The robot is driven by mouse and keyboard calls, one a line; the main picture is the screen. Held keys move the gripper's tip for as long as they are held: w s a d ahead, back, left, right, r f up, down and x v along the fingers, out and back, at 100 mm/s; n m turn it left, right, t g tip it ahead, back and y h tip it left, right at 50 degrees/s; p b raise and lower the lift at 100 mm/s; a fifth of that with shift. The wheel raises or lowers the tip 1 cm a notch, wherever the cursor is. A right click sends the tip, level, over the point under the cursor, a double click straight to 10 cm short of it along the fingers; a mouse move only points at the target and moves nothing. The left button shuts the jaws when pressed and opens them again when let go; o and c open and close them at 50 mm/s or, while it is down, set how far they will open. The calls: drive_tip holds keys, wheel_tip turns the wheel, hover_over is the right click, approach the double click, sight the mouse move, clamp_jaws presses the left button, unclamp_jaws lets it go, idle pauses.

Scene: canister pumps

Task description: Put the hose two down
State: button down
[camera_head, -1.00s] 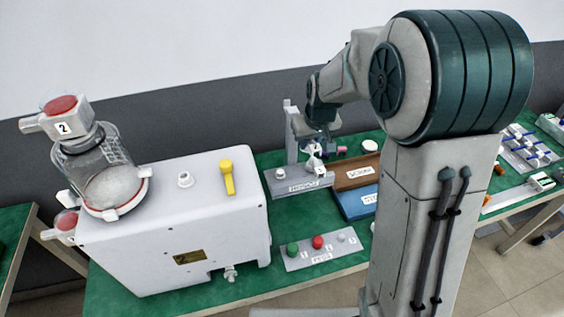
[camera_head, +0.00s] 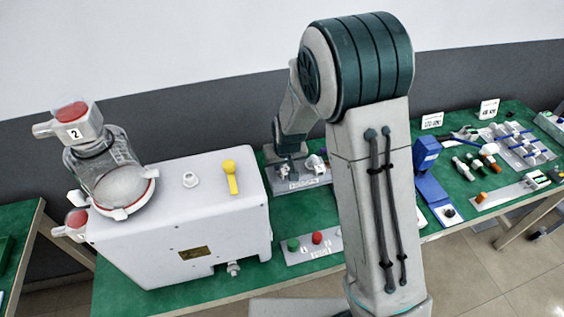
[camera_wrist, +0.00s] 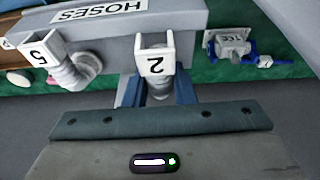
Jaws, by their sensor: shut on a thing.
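My gripper (camera_wrist: 157,92) is shut on hose two (camera_wrist: 156,62), whose white clip tag marked 2 faces the wrist camera. Hose two is beside the front of the grey hose stand (camera_wrist: 190,18), which carries the label HOSES. I cannot tell whether hose two rests on anything. In the head view the stand (camera_head: 312,183) is behind the pump's right side, with my wrist over its left part. My fingers and hose two are too small to make out clearly there.
Hose five (camera_wrist: 80,70) sits at the stand to the left of hose two. A grey tee piece (camera_wrist: 228,45) is to the right. The white pump box (camera_head: 190,225) with a yellow lever (camera_head: 231,176) fills the table's left. A button panel (camera_head: 310,246) lies in front.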

drive_tip(key=c, duration=1.1)
unclamp_jaws()
drive_tip(key=shift+r, duration=0.1)
drive_tip(key=a+b+v, duration=0.1)
drive_tip(key=v, duration=1)
drive_tip(key=s+d+r+m, duration=0.1)
drive_tip(key=s+d+r, duration=0.2)
drive_tip(key=s+d, duration=0.2)
drive_tip(key=s+d+r+m, duration=0.1)
drive_tip(key=s+d+r, duration=0.1)
drive_tip(key=s+d, duration=0.3)
drive_tip(key=s+d+r+m+h, duration=0.1)
drive_tip(key=s+d+r, duration=0.2)
drive_tip(key=s, duration=0.8)
drive_tip(key=shift+s+d+r, duration=0.2)
drive_tip(key=shift+d+r, duration=0.1)
drive_tip(key=shift+d, duration=0.65)
